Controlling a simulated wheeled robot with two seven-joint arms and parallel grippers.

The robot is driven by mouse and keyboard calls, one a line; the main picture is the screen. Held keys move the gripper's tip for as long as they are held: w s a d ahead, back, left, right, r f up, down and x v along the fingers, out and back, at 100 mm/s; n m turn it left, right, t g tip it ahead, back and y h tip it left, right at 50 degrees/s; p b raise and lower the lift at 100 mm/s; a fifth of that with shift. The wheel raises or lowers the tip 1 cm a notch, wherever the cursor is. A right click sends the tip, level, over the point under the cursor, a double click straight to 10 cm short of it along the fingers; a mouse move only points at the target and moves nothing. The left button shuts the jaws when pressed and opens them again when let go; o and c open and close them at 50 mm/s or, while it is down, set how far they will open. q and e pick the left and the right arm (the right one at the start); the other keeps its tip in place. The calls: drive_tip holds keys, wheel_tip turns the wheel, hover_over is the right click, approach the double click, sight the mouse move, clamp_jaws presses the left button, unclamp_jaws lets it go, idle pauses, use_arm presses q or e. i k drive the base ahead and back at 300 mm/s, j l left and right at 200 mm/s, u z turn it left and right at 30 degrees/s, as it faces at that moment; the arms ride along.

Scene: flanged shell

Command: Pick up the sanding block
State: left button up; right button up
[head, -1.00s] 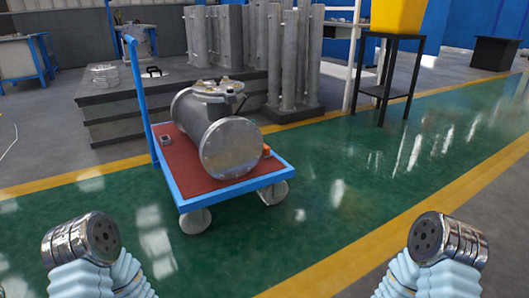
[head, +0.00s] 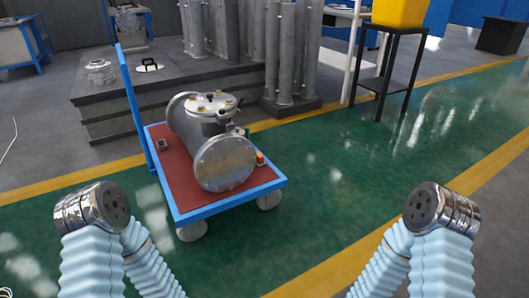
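No object is clearly recognisable as the sanding block. Two small things on the cart could be it: an orange block (head: 260,158) at the right edge of the red deck, and a small grey box (head: 162,145) at the left of the deck. Both are too small to tell. A grey metal flanged shell (head: 224,161) lies on the cart between them. My two arms show at the lower left and lower right, with pale blue sleeves and metal joints. Neither gripper shows; both are out of the picture.
The blue cart (head: 232,205) with a red deck stands on the green floor, its handle at the left. Behind it are a grey stepped platform (head: 110,123) and upright metal columns. A black stand (head: 388,88) bears a yellow bin (head: 400,12). The floor right of the cart is clear.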

sight(260, 162)
drive_tip(key=i+l, duration=0.45)
drive_tip(key=i, duration=0.2)
drive_tip(key=i+l, duration=0.45)
drive_tip(key=i, duration=0.15)
drive_tip(key=i+l, duration=0.45)
drive_tip(key=i, duration=0.2)
drive_tip(key=i+j, duration=0.1)
drive_tip(key=i, duration=0.2)
drive_tip(key=i+j, duration=0.1)
drive_tip(key=i, duration=0.2)
